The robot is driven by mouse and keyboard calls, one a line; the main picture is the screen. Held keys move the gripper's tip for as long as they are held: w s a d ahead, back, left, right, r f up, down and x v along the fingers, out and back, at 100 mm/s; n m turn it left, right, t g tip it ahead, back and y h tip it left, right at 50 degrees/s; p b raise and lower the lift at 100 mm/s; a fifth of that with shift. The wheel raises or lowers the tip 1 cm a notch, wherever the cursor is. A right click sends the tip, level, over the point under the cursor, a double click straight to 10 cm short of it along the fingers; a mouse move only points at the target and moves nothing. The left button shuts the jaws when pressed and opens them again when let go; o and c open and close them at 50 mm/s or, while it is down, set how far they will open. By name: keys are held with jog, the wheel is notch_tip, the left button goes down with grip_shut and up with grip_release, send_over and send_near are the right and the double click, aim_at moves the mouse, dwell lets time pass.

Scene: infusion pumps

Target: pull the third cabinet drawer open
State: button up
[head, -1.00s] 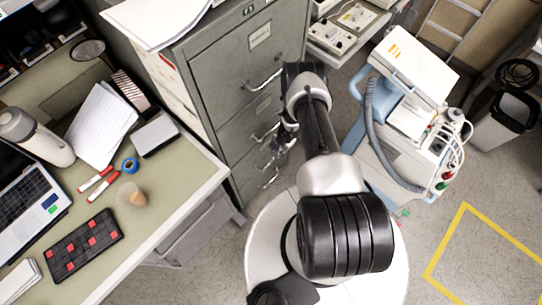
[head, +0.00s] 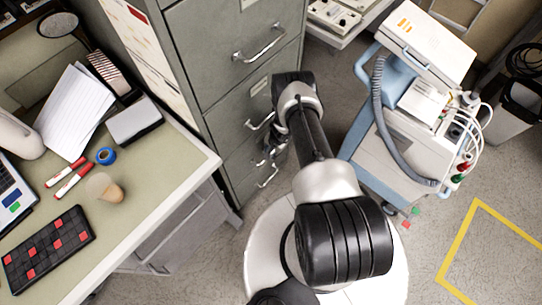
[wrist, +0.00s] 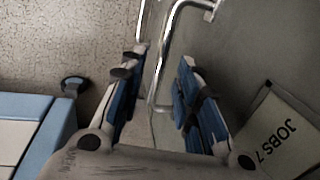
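The grey metal cabinet (head: 190,30) stands behind my arm in the head view, with drawers stacked down its front. A chrome bar handle (head: 260,122) shows on a middle drawer, with another handle (head: 267,178) lower down. My gripper (head: 271,150) is close to the front between them, partly hidden by my arm. In the wrist view my gripper (wrist: 161,57) is open, with its blue-padded fingers apart. A bent chrome handle (wrist: 162,75) runs between them, and I see no grip on it. A drawer label (wrist: 275,135) reads "JOBS 7". The drawers I see look closed.
A desk (head: 150,195) with a laptop, markers and papers stands on the left. A blue and white medical cart (head: 400,130) stands close on the right. Open floor (head: 430,235) with a yellow taped outline lies at the lower right.

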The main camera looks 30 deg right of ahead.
jog(key=shift+w+a+f+b, duration=0.1)
jog(key=shift+w+f+b, duration=0.15)
jog(key=shift+f+b, duration=0.55)
jog(key=shift+f, duration=0.15)
grip_shut()
